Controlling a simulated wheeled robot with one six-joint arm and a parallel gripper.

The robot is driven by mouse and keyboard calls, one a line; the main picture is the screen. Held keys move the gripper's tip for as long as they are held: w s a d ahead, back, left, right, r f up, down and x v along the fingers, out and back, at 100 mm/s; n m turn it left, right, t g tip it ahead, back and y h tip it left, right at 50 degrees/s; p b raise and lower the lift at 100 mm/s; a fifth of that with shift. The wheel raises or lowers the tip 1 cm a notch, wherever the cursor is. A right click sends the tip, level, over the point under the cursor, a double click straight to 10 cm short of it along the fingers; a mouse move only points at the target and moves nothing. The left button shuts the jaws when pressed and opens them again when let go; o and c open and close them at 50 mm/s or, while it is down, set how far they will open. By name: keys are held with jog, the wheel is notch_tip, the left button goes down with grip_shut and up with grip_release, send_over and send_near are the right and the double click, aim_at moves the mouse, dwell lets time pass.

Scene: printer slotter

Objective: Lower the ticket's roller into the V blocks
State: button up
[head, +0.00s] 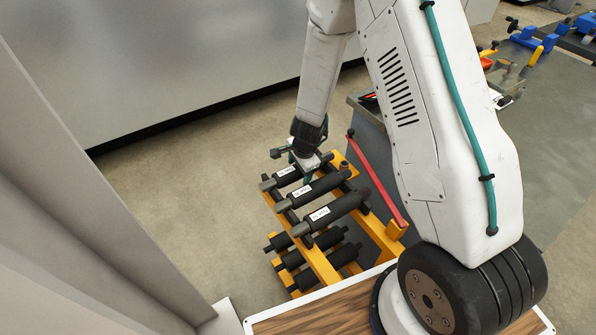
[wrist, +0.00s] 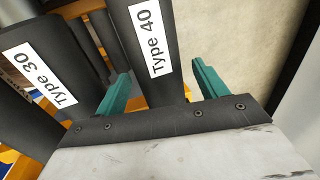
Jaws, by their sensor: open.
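My gripper (wrist: 160,72) is open, with one teal finger on each side of a black roller labelled Type 40 (wrist: 150,95). I cannot tell whether the fingers touch it. A roller labelled Type 30 (wrist: 30,75) lies beside it on the left in the wrist view. In the head view my gripper (head: 305,160) is at the farthest of three labelled rollers on the top level of a yellow rack (head: 318,262). The middle roller (head: 325,186) and nearest roller (head: 340,209) lie in front of it. I see no ticket and cannot make out the V blocks.
More black rollers (head: 318,245) lie on the rack's lower level. A red bar (head: 378,180) slants beside the rack's right side, near my arm. A grey workbench (head: 545,120) with blue and yellow fixtures stands at the right. The floor left of the rack is clear.

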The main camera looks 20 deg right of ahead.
jog(key=c, duration=1.5)
jog(key=shift+o, duration=0.2)
jog(key=shift+r, duration=0.25)
jog(key=shift+w+r+v, duration=0.1)
jog(key=shift+w+v, duration=0.25)
jog(key=shift+v, duration=1.2)
jog(key=shift+w+r+v, duration=0.1)
jog(key=shift+w+v, duration=0.25)
jog(key=shift+v, duration=1.2)
jog(key=shift+w+r+v, duration=0.1)
jog(key=shift+w+v, duration=0.25)
jog(key=shift+v, duration=1.2)
jog(key=shift+a+f, duration=0.1)
jog(key=shift+a, duration=0.05)
jog(key=o, duration=0.8)
jog(key=shift+c, duration=0.2)
jog(key=c, duration=0.4)
